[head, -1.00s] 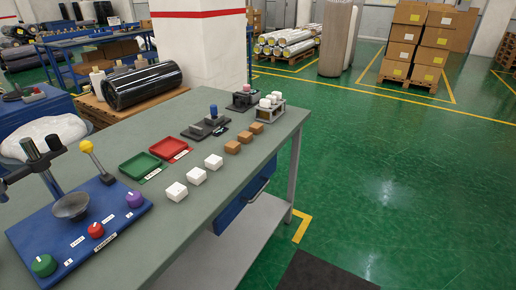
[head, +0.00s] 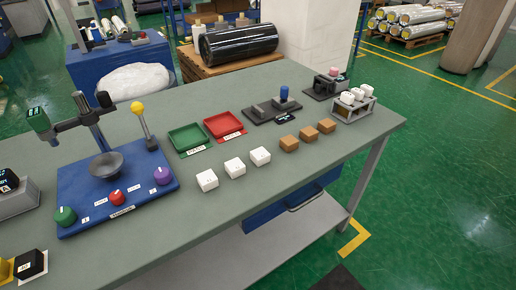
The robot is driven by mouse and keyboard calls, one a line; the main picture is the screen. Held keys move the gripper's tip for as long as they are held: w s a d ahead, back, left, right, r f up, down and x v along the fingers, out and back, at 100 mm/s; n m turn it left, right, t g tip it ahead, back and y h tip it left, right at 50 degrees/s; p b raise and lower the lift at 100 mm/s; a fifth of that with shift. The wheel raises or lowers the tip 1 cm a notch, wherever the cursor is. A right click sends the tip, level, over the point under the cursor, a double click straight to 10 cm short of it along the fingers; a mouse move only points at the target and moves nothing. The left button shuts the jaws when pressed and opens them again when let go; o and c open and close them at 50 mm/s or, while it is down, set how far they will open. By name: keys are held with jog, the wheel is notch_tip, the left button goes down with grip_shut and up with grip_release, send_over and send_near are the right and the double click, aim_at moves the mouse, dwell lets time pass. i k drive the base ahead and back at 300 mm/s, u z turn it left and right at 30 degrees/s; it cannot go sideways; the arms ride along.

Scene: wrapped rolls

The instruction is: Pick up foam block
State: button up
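Several small blocks stand in a row along the front part of the green-grey workbench (head: 300,88). There are a left white block (head: 207,180), a middle white block (head: 235,167) and a right white block (head: 260,156). To their right are a left brown block (head: 288,143), a middle brown block (head: 309,134) and a right brown block (head: 327,125). The white ones look like foam, but the material is not certain. All stand apart, with nothing on them. My gripper is not in view.
Behind the blocks lie a green tray (head: 188,137) and a red tray (head: 224,126). A blue control panel (head: 120,190) with knobs, a bowl and a yellow-topped lever stands left. A rack of white containers (head: 353,102) stands right. Bench surface before the blocks is clear.

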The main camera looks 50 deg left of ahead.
aim_at(260, 156)
jog(key=u, duration=0.75)
jog(key=i, duration=0.9)
jog(key=u, duration=0.85)
